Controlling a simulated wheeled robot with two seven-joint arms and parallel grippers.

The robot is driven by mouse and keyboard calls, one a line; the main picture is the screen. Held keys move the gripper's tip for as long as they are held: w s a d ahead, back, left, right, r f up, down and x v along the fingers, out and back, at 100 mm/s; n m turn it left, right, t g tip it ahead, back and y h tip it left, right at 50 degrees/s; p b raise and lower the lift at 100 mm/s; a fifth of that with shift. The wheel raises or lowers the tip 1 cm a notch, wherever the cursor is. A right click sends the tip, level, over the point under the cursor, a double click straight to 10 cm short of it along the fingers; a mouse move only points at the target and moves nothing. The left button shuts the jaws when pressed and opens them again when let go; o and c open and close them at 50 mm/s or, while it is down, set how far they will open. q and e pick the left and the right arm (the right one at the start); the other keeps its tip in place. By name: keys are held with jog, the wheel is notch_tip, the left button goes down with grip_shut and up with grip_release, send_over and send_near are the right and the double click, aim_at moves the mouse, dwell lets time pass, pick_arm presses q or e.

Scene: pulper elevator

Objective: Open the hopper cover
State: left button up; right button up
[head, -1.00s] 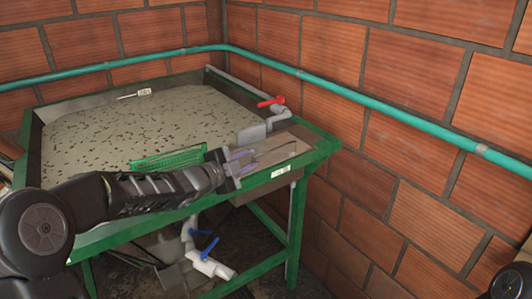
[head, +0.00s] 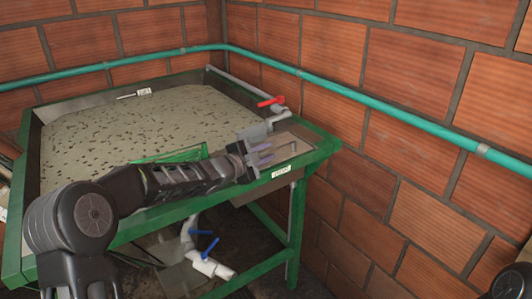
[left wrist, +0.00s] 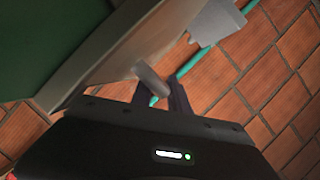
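The hopper cover (head: 302,141) is a flat brownish-grey plate at the near right corner of the green-framed tank (head: 325,150). A thin bent handle shows on its top. My left gripper (head: 264,153) is over the left part of the cover, its fingers apart and pointing right toward the handle. In the left wrist view, a grey rounded bar (left wrist: 152,80), apparently the handle, shows by the two dark fingers (left wrist: 160,95). I cannot tell whether they touch it. The gripper hides part of the cover. My right gripper is not in view.
The tank holds speckled grey-brown contents (head: 130,125). A brick wall with a teal pipe (head: 370,103) closes the back and right.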

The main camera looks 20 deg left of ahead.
pick_arm(q)
grip_shut()
jog(key=shift+a+r, duration=0.15)
jog(key=shift+a, duration=0.05)
dwell(1.0)
